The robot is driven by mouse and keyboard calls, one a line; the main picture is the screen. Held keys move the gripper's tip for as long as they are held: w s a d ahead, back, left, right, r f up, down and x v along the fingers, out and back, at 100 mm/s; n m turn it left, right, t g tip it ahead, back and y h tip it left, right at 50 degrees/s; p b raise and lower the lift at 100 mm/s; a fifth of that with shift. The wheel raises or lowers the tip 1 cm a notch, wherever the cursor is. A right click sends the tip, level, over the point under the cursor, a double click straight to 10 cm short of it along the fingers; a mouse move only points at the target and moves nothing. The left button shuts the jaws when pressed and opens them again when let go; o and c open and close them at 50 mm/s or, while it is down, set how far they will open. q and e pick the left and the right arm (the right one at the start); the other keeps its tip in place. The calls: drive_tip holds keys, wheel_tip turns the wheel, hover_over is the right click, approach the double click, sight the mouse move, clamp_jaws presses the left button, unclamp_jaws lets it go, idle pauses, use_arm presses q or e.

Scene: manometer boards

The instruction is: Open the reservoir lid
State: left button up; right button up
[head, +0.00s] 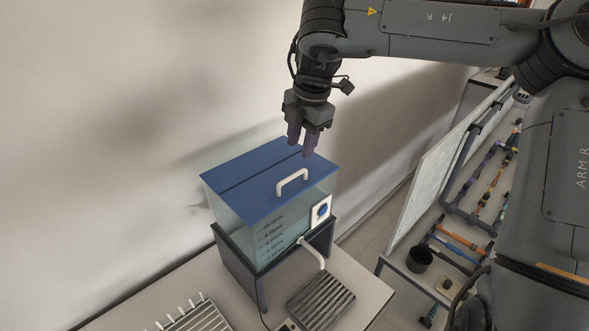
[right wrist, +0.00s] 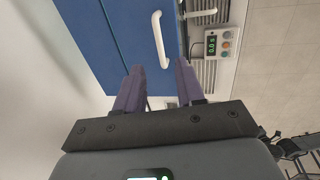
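The reservoir (head: 240,222) is a clear tank on a dark stand. Its blue lid (head: 245,185) lies flat and closed on top, with a white arched handle (head: 291,180) near its front edge. In the right wrist view the lid (right wrist: 105,35) and handle (right wrist: 160,42) are ahead of the fingertips. My right gripper (head: 302,152) hangs above the lid with its purple fingers pointing down, apart from the handle. In the right wrist view my right gripper (right wrist: 160,68) is open, with nothing between its fingers. My left gripper is not in view.
A white panel with a blue knob (head: 321,210) is on the tank's side. A spout (head: 312,250) leads over a ribbed drain (head: 320,301). A white rack (head: 190,318) stands at front left. A pipe board (head: 440,170) and black cup (head: 419,258) are at right. A wall is behind the tank.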

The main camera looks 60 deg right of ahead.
sight(294, 175)
drive_tip(key=f, duration=0.3)
drive_tip(key=w+f, duration=0.1)
drive_tip(key=f, duration=0.4)
drive_tip(key=shift+w+d+f+p, duration=0.25)
drive_tip(key=shift+w+f+p, duration=0.05)
drive_tip(key=shift+w+p, duration=0.1)
clamp_jaws()
idle(1.1)
